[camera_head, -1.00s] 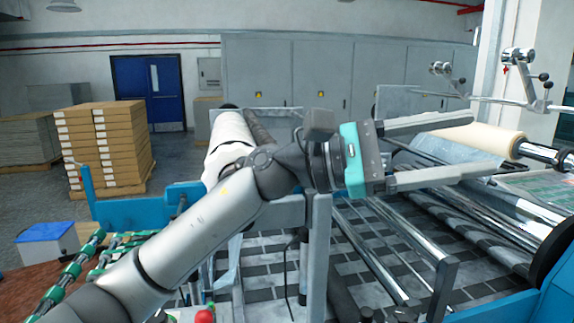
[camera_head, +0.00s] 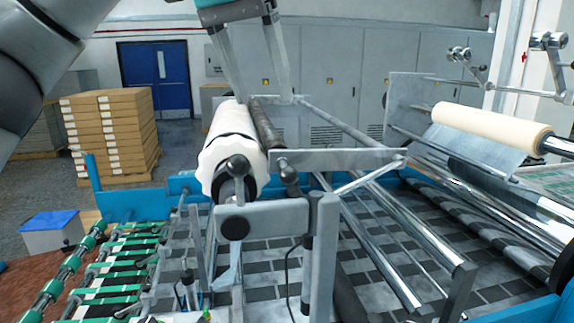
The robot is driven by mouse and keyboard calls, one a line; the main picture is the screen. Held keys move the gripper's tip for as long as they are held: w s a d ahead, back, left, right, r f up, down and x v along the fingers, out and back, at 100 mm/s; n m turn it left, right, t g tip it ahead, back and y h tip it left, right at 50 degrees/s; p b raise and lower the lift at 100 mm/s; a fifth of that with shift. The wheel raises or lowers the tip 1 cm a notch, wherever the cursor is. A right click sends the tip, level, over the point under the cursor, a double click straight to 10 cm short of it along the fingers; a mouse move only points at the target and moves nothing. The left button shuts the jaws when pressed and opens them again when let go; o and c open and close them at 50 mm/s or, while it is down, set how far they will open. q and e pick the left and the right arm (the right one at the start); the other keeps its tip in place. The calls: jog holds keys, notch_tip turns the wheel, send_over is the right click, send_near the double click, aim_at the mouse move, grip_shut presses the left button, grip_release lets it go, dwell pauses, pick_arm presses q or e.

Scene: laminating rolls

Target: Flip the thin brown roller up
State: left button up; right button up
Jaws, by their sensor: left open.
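The thin brown roller (camera_head: 264,127) lies lengthwise just right of the thick white roll (camera_head: 229,146), close beside it. A dark knob (camera_head: 289,174) is at its near end, by a flat grey metal bar. My left gripper (camera_head: 262,97) reaches down from the top of the view, above the far part of the brown roller. Its two fingers are apart and nothing shows between them. I cannot tell whether the fingertips touch the roller. My right gripper is not in view.
A grey post and bracket (camera_head: 322,250) with a black-knobbed lever (camera_head: 238,180) stand in front of the rolls. A cream roll (camera_head: 490,128) feeds clear film at the right. Stacked boxes (camera_head: 105,135) and a blue door (camera_head: 155,78) are behind at the left.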

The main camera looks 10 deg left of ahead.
aim_at(287, 168)
pick_arm(q)
jog(key=x, duration=1.4)
jog(key=shift+w+d+f, duration=0.1)
jog(key=shift+f, duration=0.2)
grip_shut()
jog(key=shift+r, duration=0.1)
dwell(0.6)
